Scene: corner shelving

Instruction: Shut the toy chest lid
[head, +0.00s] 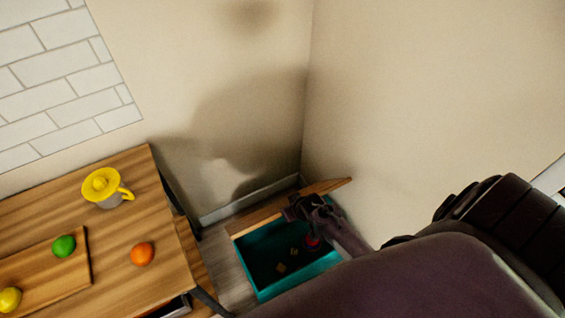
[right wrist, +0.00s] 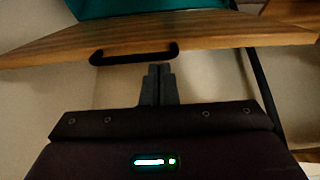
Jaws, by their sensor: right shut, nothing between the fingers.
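The teal toy chest (head: 263,262) stands on the floor in the corner, open, with small items inside. Its wooden lid (head: 325,188) is raised and seen nearly edge-on. My right gripper (head: 292,212) is at the lid, over the chest, and partly covers both. In the right wrist view the lid (right wrist: 225,35) crosses the top with a black handle (right wrist: 135,54) on it, and teal chest (right wrist: 150,8) shows beyond. There my right gripper (right wrist: 157,70) is shut and empty, its fingertips just below the handle; contact is unclear. My left gripper is not in view.
A wooden table (head: 170,215) stands left of the chest, bearing a yellow-topped juicer (head: 101,186), an orange (head: 142,254) and a board (head: 75,268) with a lime (head: 63,246) and a lemon (head: 9,299). Walls close in behind and right of the chest.

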